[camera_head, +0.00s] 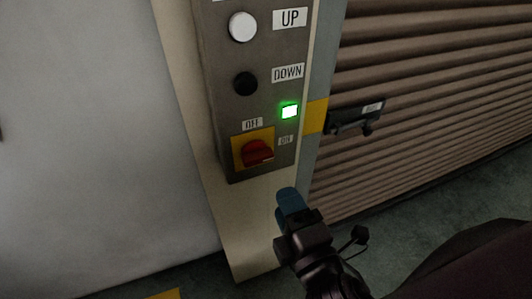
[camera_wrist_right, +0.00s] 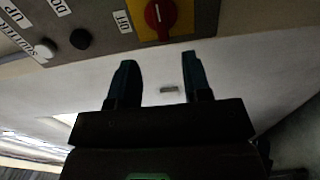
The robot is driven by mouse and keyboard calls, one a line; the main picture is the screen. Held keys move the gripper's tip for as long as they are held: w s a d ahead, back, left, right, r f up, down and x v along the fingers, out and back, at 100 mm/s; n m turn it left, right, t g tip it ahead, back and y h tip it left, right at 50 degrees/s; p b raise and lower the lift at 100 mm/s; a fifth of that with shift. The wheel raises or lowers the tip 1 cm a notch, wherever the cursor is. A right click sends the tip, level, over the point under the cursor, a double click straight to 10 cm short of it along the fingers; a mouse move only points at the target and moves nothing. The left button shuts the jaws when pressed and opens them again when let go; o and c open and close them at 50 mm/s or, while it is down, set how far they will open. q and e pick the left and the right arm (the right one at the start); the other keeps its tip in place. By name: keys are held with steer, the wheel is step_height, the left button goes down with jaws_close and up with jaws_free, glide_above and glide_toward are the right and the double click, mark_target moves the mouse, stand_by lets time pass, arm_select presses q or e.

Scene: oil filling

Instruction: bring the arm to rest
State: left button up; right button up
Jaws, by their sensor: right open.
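My right gripper (camera_head: 291,202) is in the lower middle of the head view, just below the control box. In the right wrist view its two dark fingers (camera_wrist_right: 157,82) stand apart with nothing between them. The grey control box (camera_head: 221,105) carries a red rotary switch (camera_head: 257,152) on a yellow plate, with OFF and ON labels. The red switch also shows at the top of the right wrist view (camera_wrist_right: 160,14), beyond the fingertips and apart from them. My left gripper is not in view.
A white UP button (camera_head: 242,27), a black DOWN button (camera_head: 245,83) and a lit green lamp (camera_head: 289,111) are on the box. A ribbed brown shutter (camera_head: 430,90) with a dark handle (camera_head: 355,117) is at the right. A pale wall (camera_head: 100,130) is at the left.

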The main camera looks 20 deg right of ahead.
steer(key=w+d+f+m+g, duration=0.1)
steer(key=d+f+m+g, duration=0.25)
steer(key=f+m, duration=1)
steer(key=s+d+f+m+g, duration=0.1)
steer(key=d+f+m+g, duration=0.2)
steer(key=d+f, duration=0.7)
step_height(320, 180, down, 2)
steer(key=shift+d+m+h, duration=0.3)
steer(key=shift+m+h, duration=0.05)
steer(key=shift+h, duration=0.05)
steer(key=shift+s, duration=0.1)
